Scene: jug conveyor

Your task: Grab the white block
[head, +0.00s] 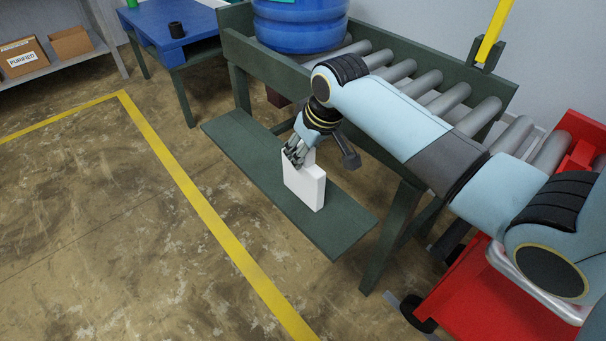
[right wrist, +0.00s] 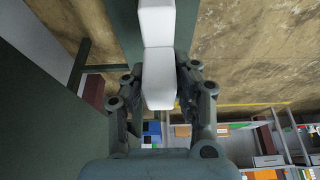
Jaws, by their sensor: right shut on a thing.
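The white block (head: 304,186) stands upright on the low green shelf (head: 249,163) of the conveyor in the head view. My right gripper (head: 294,157) is at its upper left part, reaching down from above. In the right wrist view the white block (right wrist: 158,78) lies between the two fingers of my right gripper (right wrist: 160,95), which are shut on it. The head view does not show clearly whether the block's bottom touches the shelf. My left gripper is not in view.
The roller conveyor (head: 453,98) with a blue jug (head: 300,25) stands behind and above the shelf. A red cart (head: 470,300) is at the lower right. The floor at left is clear.

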